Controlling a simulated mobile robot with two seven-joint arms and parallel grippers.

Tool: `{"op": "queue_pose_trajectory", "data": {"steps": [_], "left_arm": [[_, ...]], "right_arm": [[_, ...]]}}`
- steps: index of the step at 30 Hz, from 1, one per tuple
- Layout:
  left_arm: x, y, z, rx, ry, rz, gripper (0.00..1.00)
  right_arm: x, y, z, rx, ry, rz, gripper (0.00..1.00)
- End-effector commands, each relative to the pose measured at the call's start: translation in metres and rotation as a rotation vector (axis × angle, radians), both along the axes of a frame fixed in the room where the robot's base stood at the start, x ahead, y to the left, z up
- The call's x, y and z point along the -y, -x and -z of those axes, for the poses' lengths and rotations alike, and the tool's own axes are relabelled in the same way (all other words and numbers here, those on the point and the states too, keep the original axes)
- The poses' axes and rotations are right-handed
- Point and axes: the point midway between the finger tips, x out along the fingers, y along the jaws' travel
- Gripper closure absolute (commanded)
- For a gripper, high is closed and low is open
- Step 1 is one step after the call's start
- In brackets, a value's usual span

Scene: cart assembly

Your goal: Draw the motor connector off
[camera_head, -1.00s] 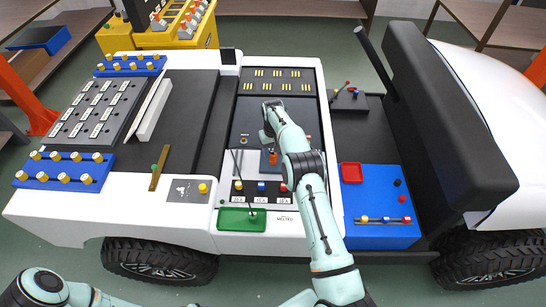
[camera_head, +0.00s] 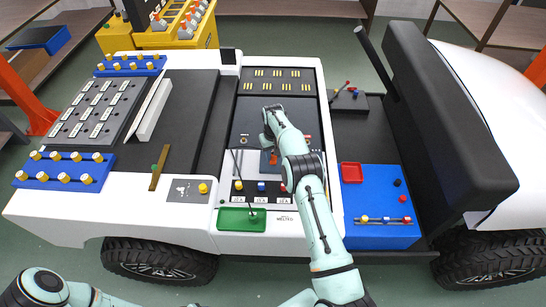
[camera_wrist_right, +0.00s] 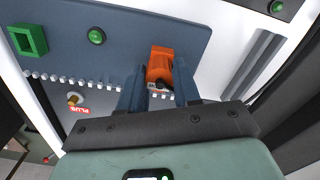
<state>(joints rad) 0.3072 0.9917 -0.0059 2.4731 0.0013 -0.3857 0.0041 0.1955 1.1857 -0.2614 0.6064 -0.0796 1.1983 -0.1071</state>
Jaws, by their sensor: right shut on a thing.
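An orange connector (camera_wrist_right: 160,66), apparently the motor connector, shows between the fingers of my right gripper (camera_wrist_right: 159,85) in the right wrist view. The dark blue fingers are shut on it, one on each side. It is close to a row of pale terminals on a blue-grey panel (camera_wrist_right: 150,28); whether it is still seated cannot be told. In the head view the connector (camera_head: 273,158) is a small orange spot beside my right gripper (camera_head: 269,150), partly hidden by my arm. My left arm shows at the lower left, but its gripper is out of view.
A green square frame (camera_wrist_right: 28,40) and a green button (camera_wrist_right: 96,36) are on the panel. A PLUS label and a brass knob (camera_wrist_right: 75,99) are nearby. In the head view, a green tray (camera_head: 241,219) lies in front and a blue board (camera_head: 380,225) to the right.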

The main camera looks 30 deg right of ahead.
Motion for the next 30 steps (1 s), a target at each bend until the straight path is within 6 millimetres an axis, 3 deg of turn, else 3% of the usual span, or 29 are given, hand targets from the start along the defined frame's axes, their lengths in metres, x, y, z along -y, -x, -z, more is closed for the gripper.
{"op": "queue_pose_trajectory", "data": {"steps": [11,30], "left_arm": [[0.000,0.000,0.000,0.000,0.000,0.000,0.42],[0.000,0.000,0.000,0.000,0.000,0.000,0.42]], "right_arm": [[0.000,-0.001,-0.009,0.002,0.001,0.000,1.00],[0.000,0.000,-0.054,0.001,0.001,0.000,1.00]]}}
